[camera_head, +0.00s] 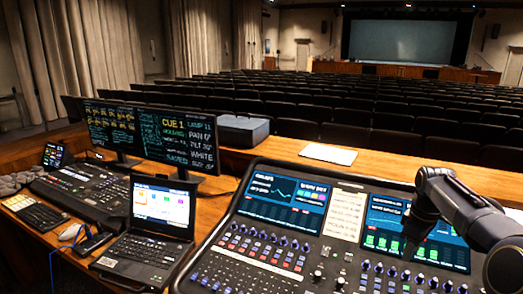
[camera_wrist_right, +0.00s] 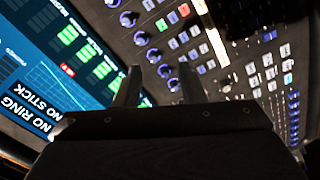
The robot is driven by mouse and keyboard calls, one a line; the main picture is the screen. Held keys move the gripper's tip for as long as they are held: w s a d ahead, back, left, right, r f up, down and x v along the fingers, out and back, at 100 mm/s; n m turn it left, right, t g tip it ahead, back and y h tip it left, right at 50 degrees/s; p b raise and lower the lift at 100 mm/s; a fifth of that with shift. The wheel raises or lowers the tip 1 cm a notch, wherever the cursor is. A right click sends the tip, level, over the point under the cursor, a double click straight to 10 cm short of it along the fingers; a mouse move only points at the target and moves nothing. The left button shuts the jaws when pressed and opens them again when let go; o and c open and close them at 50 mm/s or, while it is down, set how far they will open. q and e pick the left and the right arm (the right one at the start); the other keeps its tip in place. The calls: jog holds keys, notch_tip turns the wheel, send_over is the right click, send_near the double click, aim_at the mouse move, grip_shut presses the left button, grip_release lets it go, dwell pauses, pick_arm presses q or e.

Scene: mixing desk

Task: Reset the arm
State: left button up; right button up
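My right arm comes in from the right edge in the head view. Its forearm bends down so that the right gripper (camera_head: 408,248) hangs over the right part of the large mixing console (camera_head: 262,257). In the right wrist view the two fingers of the right gripper (camera_wrist_right: 158,80) stand apart with nothing between them. Beyond them lie the console's knobs (camera_wrist_right: 139,38) and a lit screen (camera_wrist_right: 70,60). Whether the fingertips touch the console I cannot tell. My left gripper is not in view.
A laptop (camera_head: 155,225), a smaller console (camera_head: 85,190) and two monitors (camera_head: 180,140) stand on the wooden desk at left. A white paper (camera_head: 328,154) lies behind the console. Rows of dark seats (camera_head: 350,105) fill the hall beyond.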

jog(key=s+a+r+m+t+y, duration=0.2)
jog(key=s+a+m, duration=0.1)
jog(key=s+a, duration=0.7)
jog(key=s+a+r+m+t+y, duration=0.1)
jog(key=s+a+r+m+t, duration=0.15)
jog(key=s+a, duration=0.7)
jog(key=s+a+f+m+y, duration=0.1)
jog(key=s+a+f+m, duration=0.2)
jog(key=s+f, duration=0.3)
jog(key=s, duration=0.4)
jog(key=shift+s+a, duration=0.2)
jog(key=shift+a, duration=0.15)
jog(key=shift+f, duration=0.1)
jog(key=shift+c, duration=0.3)
